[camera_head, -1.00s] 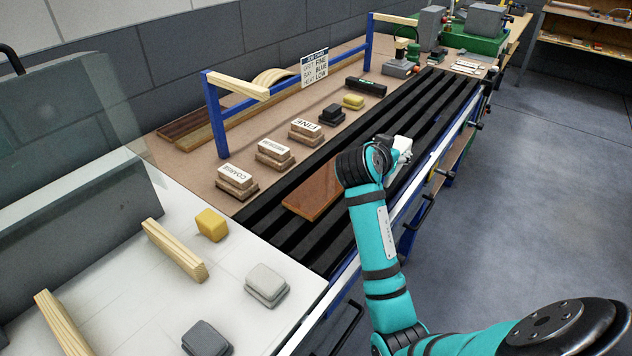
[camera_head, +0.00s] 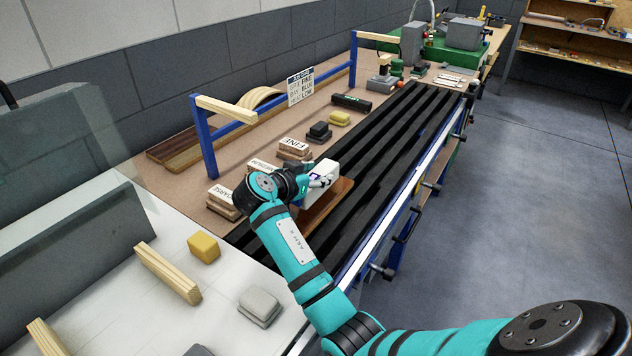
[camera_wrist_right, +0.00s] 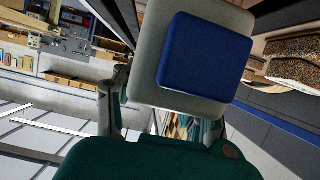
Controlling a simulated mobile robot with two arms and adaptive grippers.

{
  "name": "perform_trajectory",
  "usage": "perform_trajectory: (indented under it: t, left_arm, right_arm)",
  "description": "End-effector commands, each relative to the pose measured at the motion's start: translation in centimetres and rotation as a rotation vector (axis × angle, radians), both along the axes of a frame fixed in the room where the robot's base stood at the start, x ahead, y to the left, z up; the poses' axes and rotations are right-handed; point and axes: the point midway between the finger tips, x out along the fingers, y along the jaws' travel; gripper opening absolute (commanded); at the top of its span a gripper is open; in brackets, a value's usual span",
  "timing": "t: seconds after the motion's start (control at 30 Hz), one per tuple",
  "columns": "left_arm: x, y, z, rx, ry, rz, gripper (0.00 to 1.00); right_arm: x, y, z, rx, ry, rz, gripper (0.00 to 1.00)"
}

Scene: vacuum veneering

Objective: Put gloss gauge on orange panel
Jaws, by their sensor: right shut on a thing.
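The orange panel (camera_head: 334,200) is a flat orange-brown board lying on the black slats, partly hidden by my right arm and the gauge. The gloss gauge (camera_head: 324,170) is a white box seen at the left part of the panel. My right gripper (camera_head: 316,182) is shut on it. From the head view I cannot tell whether the gauge touches the panel or hangs just above it. In the right wrist view the gauge (camera_wrist_right: 140,62) is a pale block with a blue square face between the fingers. My left gripper is out of view.
Labelled sanding blocks, including FINE (camera_head: 294,148), stand left of the slats (camera_head: 395,150). A black block (camera_head: 319,132), a yellow block (camera_head: 340,118) and a dark cylinder (camera_head: 351,104) lie beyond. A blue frame (camera_head: 207,140) rises behind. The far slats are clear.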

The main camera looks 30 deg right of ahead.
Motion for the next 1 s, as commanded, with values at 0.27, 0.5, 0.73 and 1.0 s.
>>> perform_trajectory:
  t: [0.27, 0.5, 0.73, 1.0]
  left_arm:
    - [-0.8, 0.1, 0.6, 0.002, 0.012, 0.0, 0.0]
    - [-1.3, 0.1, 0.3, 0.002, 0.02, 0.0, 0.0]
    - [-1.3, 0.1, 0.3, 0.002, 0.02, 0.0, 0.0]
    - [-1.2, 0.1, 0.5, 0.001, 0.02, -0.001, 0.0]
  right_arm:
    - [0.0, -0.1, -2.5, -0.001, 0.0, 0.001, 0.04]
    - [0.0, -0.1, -2.7, 0.0, 0.001, 0.001, 0.04]
    - [-0.1, 0.0, -2.8, 0.0, 0.002, 0.001, 0.66]
    - [-0.1, -0.1, -2.5, 0.0, 0.002, 0.001, 0.66]
